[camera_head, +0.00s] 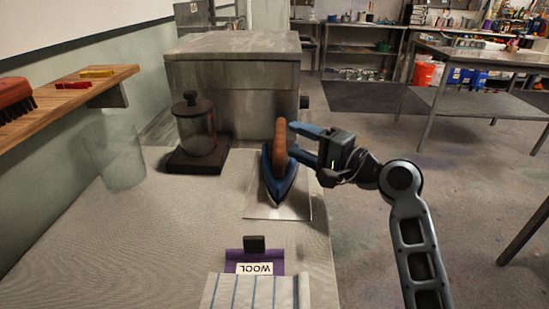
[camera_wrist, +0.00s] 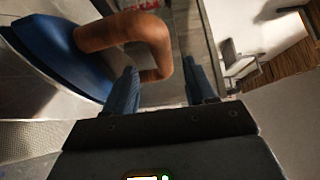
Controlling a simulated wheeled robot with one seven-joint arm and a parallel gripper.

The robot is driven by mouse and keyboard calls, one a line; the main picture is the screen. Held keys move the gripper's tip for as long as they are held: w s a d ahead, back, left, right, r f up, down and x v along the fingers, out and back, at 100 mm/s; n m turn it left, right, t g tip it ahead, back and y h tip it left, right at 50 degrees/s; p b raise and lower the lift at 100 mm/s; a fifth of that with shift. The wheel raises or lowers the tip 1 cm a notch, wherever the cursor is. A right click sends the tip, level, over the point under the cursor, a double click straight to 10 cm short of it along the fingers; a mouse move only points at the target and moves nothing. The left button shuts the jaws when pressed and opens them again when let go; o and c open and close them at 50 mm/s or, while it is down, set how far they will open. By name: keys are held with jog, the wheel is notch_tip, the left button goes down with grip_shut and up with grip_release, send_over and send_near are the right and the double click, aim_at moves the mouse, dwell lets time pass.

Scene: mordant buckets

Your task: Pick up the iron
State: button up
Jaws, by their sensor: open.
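The iron (camera_head: 279,175) has a blue body and a brown handle (camera_head: 280,143). It sits on a pale plate or sheet (camera_head: 297,207) near the right edge of the table, its pointed end toward the camera. In the wrist view the blue body (camera_wrist: 62,60) is at upper left, and the handle (camera_wrist: 160,35) curves in front of the fingers. My gripper (camera_head: 291,138) is open at the right of the handle, with its blue fingertips close to it. In the wrist view the handle's end lies in line with the gap between the fingers (camera_wrist: 162,80); contact cannot be told.
A lidded glass jar (camera_head: 195,130) stands on a dark base left of the iron. A clear container (camera_head: 118,150) is further left. A big grey box (camera_head: 240,75) stands behind. A purple piece labelled WOOL (camera_head: 236,266) and striped cloth (camera_head: 255,291) lie in front. The table's left middle is clear.

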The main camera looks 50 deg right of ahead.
aim_at(280, 130)
jog(key=w, duration=0.3)
jog(key=w+p, duration=0.1)
jog(key=w, duration=0.2)
jog(key=shift+d+r, duration=0.2)
grip_shut()
dwell(1.1)
jog(key=shift+r, duration=0.1)
